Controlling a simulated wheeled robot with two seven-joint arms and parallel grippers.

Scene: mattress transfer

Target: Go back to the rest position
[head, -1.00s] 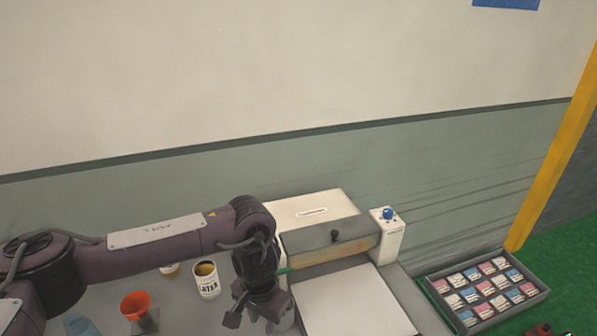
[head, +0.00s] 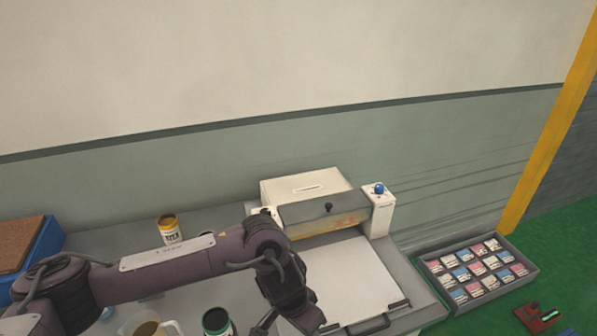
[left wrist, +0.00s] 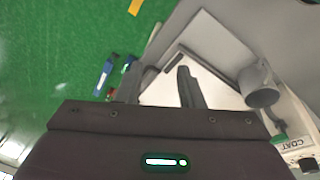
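My left gripper (head: 288,324) is low in the head view, over the front left of the white plate of a coating machine. In the left wrist view my left gripper (left wrist: 158,84) has its two dark fingers spread apart with nothing held between them. My left arm comes in from the left across the worktop. My right gripper is not in view.
The coating machine (head: 307,188) has a blue knob (head: 379,188) and a white plate (head: 350,270) with dark handles. A tray of small packets (head: 430,268) lies to the right. A labelled can (head: 169,230), a jug (head: 150,326) and a blue box (head: 45,250) are left. A grey cylinder (left wrist: 262,97) shows in the wrist view.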

